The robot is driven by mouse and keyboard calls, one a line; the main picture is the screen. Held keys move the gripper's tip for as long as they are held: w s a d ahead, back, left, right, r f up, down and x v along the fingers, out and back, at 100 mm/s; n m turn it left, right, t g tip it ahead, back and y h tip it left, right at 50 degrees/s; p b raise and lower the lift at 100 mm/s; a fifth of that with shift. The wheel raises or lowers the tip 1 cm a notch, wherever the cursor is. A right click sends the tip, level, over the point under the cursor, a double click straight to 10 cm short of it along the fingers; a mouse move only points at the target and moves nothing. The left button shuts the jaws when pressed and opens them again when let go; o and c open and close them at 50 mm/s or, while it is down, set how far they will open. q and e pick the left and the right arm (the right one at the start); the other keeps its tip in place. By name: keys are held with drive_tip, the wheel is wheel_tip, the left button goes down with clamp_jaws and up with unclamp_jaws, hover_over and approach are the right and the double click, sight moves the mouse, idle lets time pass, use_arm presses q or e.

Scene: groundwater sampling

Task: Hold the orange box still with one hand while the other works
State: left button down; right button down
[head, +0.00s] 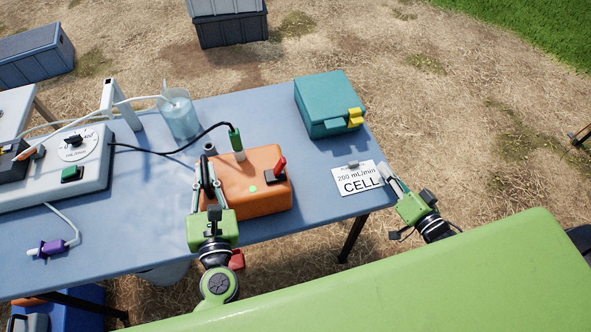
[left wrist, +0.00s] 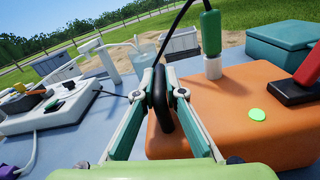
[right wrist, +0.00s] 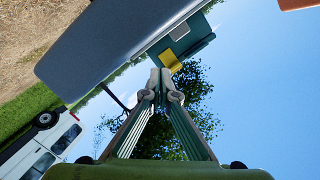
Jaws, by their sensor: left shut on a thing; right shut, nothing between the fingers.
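The orange box (head: 262,205) sits near the front edge of the blue-grey table. It has a red lever switch (head: 278,170) on a black base, a glowing green light (head: 253,189) and a green plug (head: 236,142) with a black cable standing in its top. My left gripper (head: 207,172) is at the box's left side, shut on its black handle, which shows between the fingers in the left wrist view (left wrist: 162,98). My right gripper (head: 388,172) is shut and empty by the table's right edge, next to the CELL card; in the right wrist view its fingertips meet (right wrist: 161,75).
A teal case (head: 325,98) with a yellow latch stands behind. The white CELL card (head: 356,180) lies at the table's right end. A control panel (head: 40,185) with a dial, a clear beaker (head: 180,118) and a purple clamp (head: 52,248) are left. The black cable crosses behind the box.

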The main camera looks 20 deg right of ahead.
sight(280, 167)
drive_tip(key=s+a+m, duration=0.1)
drive_tip(key=a, duration=0.2)
drive_tip(key=s+a+r+m+y, duration=0.1)
drive_tip(key=s+a+m, duration=0.1)
drive_tip(key=a, duration=0.1)
drive_tip(key=s+a+m+t+y, duration=0.1)
drive_tip(key=a, duration=0.3)
drive_tip(key=shift+s+r+m, duration=0.15)
drive_tip(key=shift+r+m, duration=0.25)
drive_tip(key=s+a+r+m+t, duration=0.1)
drive_tip(key=s+a+r+m, duration=0.4)
drive_tip(key=a+m, duration=0.3)
drive_tip(key=shift+s+a+r+m+t, duration=0.35)
drive_tip(key=shift+a+r, duration=0.2)
drive_tip(key=shift+a, duration=0.3)
drive_tip(key=shift+w, duration=0.15)
drive_tip(key=w+a+r, duration=0.2)
drive_tip(key=w+a, duration=0.3)
drive_tip(key=w, duration=0.4)
drive_tip(key=shift+w+a+r, duration=0.3)
drive_tip(key=shift+a, duration=0.05)
